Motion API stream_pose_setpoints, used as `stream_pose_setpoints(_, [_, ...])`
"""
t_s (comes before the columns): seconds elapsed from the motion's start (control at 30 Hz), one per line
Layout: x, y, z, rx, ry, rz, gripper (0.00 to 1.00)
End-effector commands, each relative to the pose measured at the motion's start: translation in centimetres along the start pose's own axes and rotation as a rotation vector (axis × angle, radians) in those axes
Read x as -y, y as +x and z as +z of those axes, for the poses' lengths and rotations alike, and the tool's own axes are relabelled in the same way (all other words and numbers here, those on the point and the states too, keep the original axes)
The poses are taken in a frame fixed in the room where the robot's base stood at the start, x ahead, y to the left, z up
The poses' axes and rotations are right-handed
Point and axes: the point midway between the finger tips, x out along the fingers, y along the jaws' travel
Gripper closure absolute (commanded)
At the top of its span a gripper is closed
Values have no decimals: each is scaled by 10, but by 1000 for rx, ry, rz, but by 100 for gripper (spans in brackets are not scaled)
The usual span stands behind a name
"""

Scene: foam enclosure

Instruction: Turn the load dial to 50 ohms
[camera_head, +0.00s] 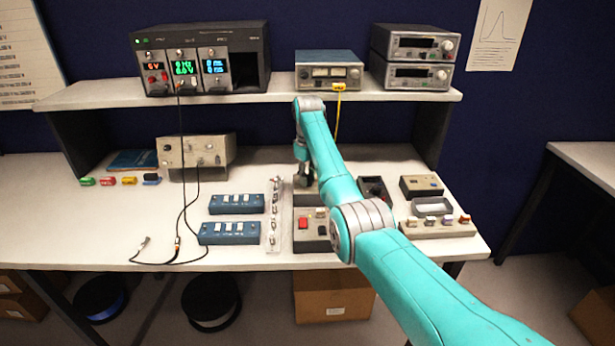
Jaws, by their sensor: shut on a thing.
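My gripper (303,180) points down at the back part of a grey panel box (306,213) near the middle of the bench. It is shut on what appears to be the load dial there. The dial, its pointer and its scale marks are hidden behind my gripper, so its setting cannot be read. The front part of the box carries a red switch (303,224) and other small controls. My teal arm covers part of the right side of the box.
Blue switch boxes (236,204) and a strip of connectors (275,215) lie left of the grey box. Instruments stand on the shelf (280,92); black cables hang at left.

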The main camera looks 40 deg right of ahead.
Motion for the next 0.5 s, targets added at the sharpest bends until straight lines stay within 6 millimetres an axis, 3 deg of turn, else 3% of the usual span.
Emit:
stream_pose_setpoints(0.13, [0, 0, 0, 0, 1, 0, 100])
stream_pose_setpoints(0.17, [0, 0, 0, 0, 1, 0, 63])
stream_pose_setpoints(0.23, [0, 0, 0, 0, 1, 0, 45])
stream_pose_setpoints(0.5, [0, 0, 0, 0, 1, 0, 45])
